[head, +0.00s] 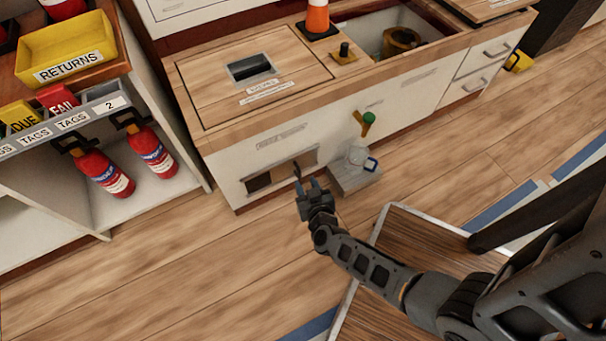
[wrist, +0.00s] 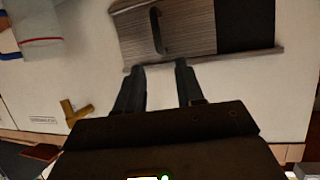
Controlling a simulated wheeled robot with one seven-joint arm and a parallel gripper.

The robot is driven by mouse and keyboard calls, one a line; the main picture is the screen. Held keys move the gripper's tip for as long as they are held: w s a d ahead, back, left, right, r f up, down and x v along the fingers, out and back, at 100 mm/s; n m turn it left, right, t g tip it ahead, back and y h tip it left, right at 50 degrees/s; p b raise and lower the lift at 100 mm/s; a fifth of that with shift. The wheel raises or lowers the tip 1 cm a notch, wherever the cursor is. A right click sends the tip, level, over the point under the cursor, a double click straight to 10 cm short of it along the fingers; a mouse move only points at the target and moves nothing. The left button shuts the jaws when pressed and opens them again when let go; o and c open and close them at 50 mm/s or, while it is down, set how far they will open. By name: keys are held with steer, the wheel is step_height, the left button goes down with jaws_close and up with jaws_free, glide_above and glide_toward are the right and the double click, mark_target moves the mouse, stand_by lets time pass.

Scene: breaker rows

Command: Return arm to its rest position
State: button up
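My arm reaches out low across the floor to the white cabinet front. My gripper (head: 312,185) is close to a small sliding panel (head: 283,170) low in that front. The wrist view shows the two fingers (wrist: 160,68) apart with nothing between them, so the gripper is open. The panel (wrist: 195,25) lies just beyond the fingertips in that view, with a dark upright handle (wrist: 157,30). A dark opening (head: 258,182) shows beside the panel. I cannot tell whether a fingertip touches the panel.
A brass tap with a green knob (head: 363,122) juts from the cabinet, above a clear vessel (head: 357,154) on a grey ledge (head: 352,179). Fire extinguishers (head: 105,172) stand on the left shelf. A wooden-topped surface (head: 430,240) lies right of my forearm. The left floor is clear.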

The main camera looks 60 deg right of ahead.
steer(key=shift+s+a+r, duration=0.2)
steer(key=shift+s+a, duration=0.2)
steer(key=shift+a, duration=0.05)
stand_by(0.3)
steer(key=s+a+r+n+t+y, duration=0.2)
steer(key=s+a+r, duration=0.3)
steer(key=r, duration=0.3)
steer(key=s+a+r+n+t+y, duration=0.15)
steer(key=s+a+r, duration=0.3)
steer(key=r, duration=0.45)
steer(key=s+a+r+n+t+y, duration=0.25)
steer(key=s+a+r, duration=0.25)
steer(key=r, duration=0.3)
step_height(320, 180, up, 42)
steer(key=s+a+n+y+p, duration=0.1)
steer(key=s+n+y+p, duration=0.2)
steer(key=p, duration=2.4)
steer(key=shift+g+p, duration=0.3)
steer(key=shift+p, duration=0.05)
